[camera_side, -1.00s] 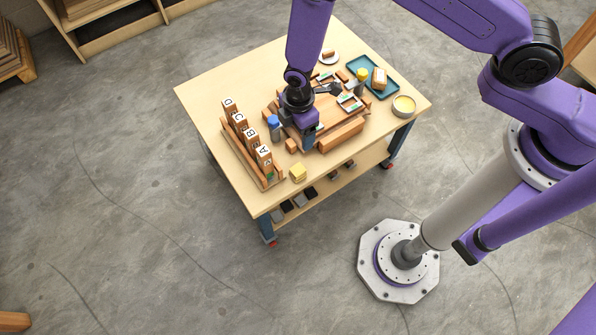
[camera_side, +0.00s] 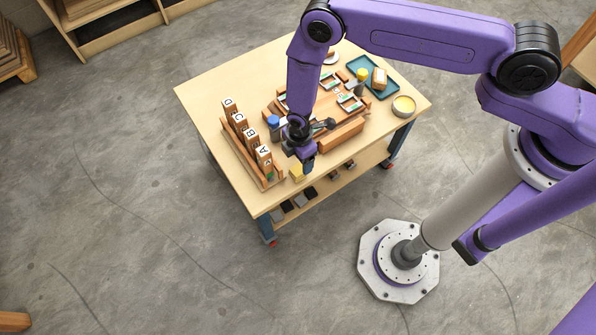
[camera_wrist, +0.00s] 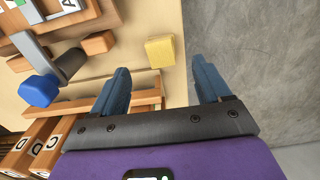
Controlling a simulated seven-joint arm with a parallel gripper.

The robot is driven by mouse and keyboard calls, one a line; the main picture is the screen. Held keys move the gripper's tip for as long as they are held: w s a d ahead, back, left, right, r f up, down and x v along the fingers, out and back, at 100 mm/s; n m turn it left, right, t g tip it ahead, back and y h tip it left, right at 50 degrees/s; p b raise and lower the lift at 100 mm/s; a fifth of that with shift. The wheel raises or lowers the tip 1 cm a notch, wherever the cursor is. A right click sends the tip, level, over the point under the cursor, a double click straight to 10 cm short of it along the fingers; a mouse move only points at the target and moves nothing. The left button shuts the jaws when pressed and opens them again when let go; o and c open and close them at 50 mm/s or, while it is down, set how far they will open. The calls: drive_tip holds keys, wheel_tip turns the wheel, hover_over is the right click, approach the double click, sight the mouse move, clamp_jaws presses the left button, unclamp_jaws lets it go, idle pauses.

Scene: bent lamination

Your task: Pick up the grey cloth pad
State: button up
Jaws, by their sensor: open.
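I cannot pick out a grey cloth pad on the tabletop. A small yellow block or pad (camera_side: 297,173) lies near the table's front edge, and shows whole in the wrist view (camera_wrist: 160,50). My gripper (camera_side: 308,170) points down beside it in the side view, partly covering it. In the wrist view my gripper (camera_wrist: 160,68) is open and empty, its two blue fingers apart, with the yellow pad just beyond the fingertips. Grey and dark flat pieces (camera_side: 299,200) lie on the table's lower shelf, too small to identify.
A wooden rack with lettered blocks (camera_side: 240,135) stands left of my gripper. Wooden forms (camera_side: 345,132) fill the table's middle. A teal tray (camera_side: 386,93) and a round tin (camera_side: 403,105) sit at the right.

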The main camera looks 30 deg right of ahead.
sight(298, 170)
drive_tip(key=shift+s+a+f, duration=0.1)
drive_tip(key=shift+a+f, duration=0.05)
drive_tip(key=shift+f, duration=1.55)
drive_tip(key=shift+a+f, duration=0.15)
drive_tip(key=shift+f, duration=1.5)
drive_tip(key=c, duration=1.2)
drive_tip(key=shift+r, duration=0.15)
